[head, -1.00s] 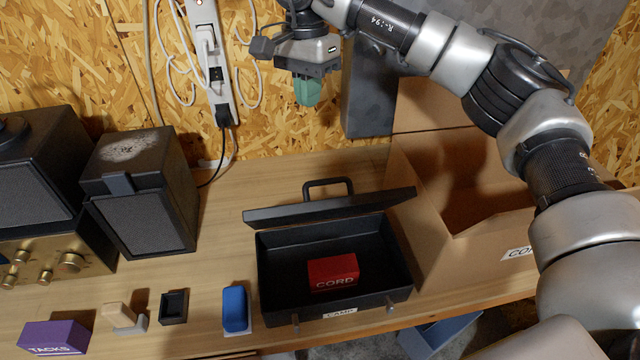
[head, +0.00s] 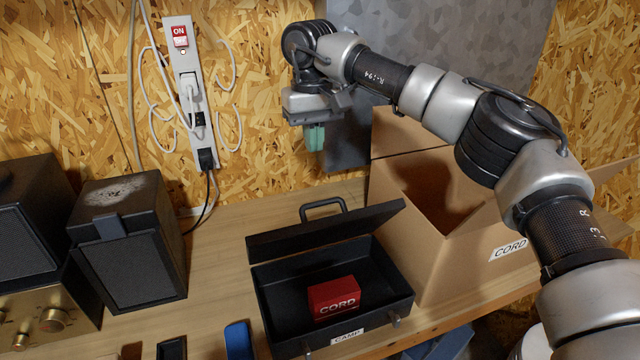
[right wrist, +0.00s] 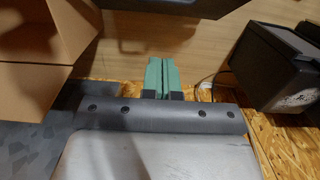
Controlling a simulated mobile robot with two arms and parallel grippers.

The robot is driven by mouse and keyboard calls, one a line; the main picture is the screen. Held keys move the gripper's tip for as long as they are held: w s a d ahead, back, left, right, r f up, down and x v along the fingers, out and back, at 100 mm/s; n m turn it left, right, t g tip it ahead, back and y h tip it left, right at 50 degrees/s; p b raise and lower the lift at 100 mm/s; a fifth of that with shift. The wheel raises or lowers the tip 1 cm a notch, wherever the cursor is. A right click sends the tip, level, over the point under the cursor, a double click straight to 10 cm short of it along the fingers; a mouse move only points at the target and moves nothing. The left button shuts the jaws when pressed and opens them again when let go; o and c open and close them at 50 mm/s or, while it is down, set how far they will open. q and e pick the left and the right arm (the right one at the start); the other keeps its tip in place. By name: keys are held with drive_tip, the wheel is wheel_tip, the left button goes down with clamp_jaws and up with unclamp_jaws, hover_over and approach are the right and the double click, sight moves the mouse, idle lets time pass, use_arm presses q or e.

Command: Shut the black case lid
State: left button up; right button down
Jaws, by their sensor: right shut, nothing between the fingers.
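The black case (head: 385,338) stands open on the bench in the head view, with a white label on its front. Its black lid (head: 325,231) is tilted up at the back, with a handle on its far edge. A red box marked CORD (head: 334,298) lies inside the case. My right gripper (head: 315,140) hangs above and behind the lid, near the wall, apart from it. Its green fingers are shut and empty; they also show in the right wrist view (right wrist: 160,76). My left gripper is not in view.
An open cardboard box (head: 440,255) stands close at the case's right. A black speaker (head: 127,240) stands at the left. A power strip (head: 190,95) with cables hangs on the wall. A blue item (head: 238,341) lies left of the case.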

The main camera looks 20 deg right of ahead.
sight(318, 225)
drive_tip(key=s+f+p, duration=0.3)
drive_tip(key=f, duration=0.5)
drive_tip(key=shift+s, duration=0.2)
drive_tip(key=shift+a+f, duration=0.1)
